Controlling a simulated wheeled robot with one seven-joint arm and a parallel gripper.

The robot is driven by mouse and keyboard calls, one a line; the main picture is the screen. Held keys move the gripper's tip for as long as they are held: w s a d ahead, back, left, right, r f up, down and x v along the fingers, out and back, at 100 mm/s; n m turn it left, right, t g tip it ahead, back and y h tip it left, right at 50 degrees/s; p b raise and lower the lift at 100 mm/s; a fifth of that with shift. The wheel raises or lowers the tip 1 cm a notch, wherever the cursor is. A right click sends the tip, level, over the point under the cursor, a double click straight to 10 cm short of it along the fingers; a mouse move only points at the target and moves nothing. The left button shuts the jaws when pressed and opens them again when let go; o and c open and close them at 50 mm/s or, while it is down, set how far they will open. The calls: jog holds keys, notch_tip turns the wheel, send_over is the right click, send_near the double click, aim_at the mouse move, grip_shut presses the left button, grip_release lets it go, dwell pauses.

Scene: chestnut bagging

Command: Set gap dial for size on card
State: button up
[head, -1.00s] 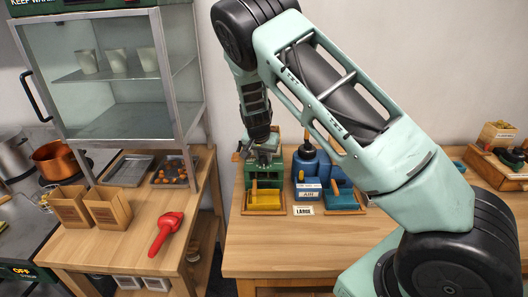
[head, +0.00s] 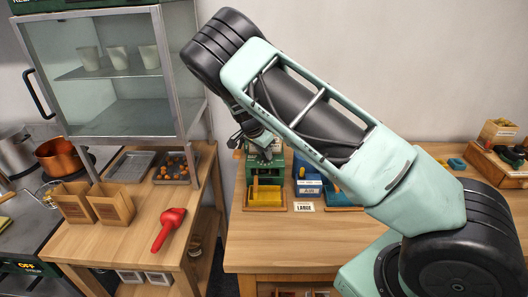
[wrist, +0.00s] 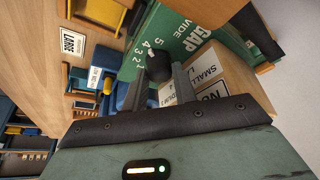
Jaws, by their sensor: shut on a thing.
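The green gap machine (head: 252,170) stands at the left of the right-hand table. Its green panel (wrist: 180,35) shows "GAP" and a scale with 5, 4, 3, 2, 1 in the wrist view. My gripper (wrist: 159,76) is shut on a round black dial knob (wrist: 158,64) beside this panel. No pointer against the scale can be made out. In the head view my gripper (head: 264,152) is at the machine's top and partly hides it. The size card (head: 304,207) reads "LARGE" and lies in front on the table; it also shows in the wrist view (wrist: 72,43).
A yellow tray (head: 266,207) sits in front of the machine. A blue machine (head: 306,170) stands to its right, partly behind my arm. A wooden box (wrist: 232,78) with size labels is close to my fingers. The left bench holds paper bags (head: 112,207) and a red scoop (head: 168,229).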

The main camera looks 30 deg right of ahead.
jog(key=o, duration=0.7)
jog(key=b+v, duration=0.4)
jog(key=v, duration=1.3)
jog(key=shift+r, duration=0.2)
jog(key=shift+s+a, duration=0.1)
jog(key=shift+a, duration=0.05)
